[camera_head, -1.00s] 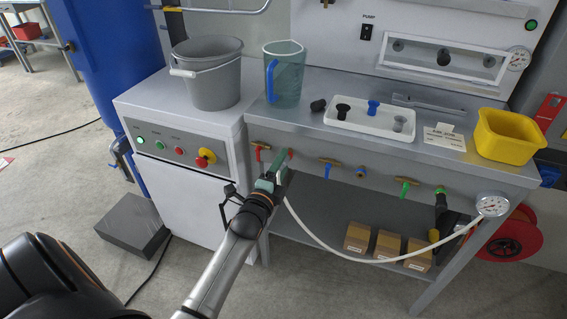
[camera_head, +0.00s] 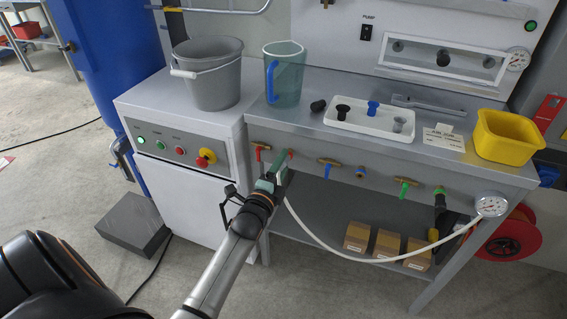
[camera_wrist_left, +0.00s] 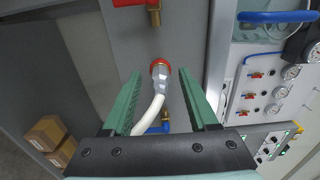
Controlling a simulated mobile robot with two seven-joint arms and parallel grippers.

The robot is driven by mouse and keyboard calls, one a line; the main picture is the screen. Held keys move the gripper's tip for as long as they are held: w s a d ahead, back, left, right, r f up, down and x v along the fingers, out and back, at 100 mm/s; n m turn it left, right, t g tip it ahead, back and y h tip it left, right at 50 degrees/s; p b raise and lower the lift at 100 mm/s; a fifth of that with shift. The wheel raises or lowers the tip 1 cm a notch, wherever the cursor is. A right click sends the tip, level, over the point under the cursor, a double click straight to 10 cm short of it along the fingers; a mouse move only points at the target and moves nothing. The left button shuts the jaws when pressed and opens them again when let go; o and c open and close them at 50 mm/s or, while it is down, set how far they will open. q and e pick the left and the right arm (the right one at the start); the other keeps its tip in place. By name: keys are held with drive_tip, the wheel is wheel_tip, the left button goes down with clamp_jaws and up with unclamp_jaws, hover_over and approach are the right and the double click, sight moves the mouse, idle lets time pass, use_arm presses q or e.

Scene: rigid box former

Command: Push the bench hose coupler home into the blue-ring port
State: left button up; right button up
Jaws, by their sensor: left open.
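The hose coupler (camera_wrist_left: 161,80) is a silver fitting on a white hose (camera_wrist_left: 148,115) in the left wrist view. It sits at a red ring (camera_wrist_left: 159,64) on the panel; I cannot tell how deep it is. My left gripper (camera_wrist_left: 160,76) is open, its green fingers on either side of the coupler, with gaps visible. The blue-ring port (camera_head: 361,171) is farther right, beside the blue-handled valve (camera_head: 329,164), and looks empty. My right gripper is not in view.
A white tray (camera_head: 370,125), jug (camera_head: 285,75) and yellow bin (camera_head: 507,137) stand on top. Cardboard boxes (camera_head: 387,244) sit below.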

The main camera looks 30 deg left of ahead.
use_arm(q)
clamp_jaws()
idle(0.3)
idle(1.0)
drive_tip(key=shift+s, duration=0.15)
drive_tip(key=shift+s+d+p, duration=0.2)
drive_tip(key=shift+s+p, duration=0.35)
drive_tip(key=shift+s, duration=0.15)
drive_tip(key=p+v, duration=0.2)
drive_tip(key=v, duration=0.2)
drive_tip(key=shift+s, duration=0.15)
idle(0.3)
idle(0.4)
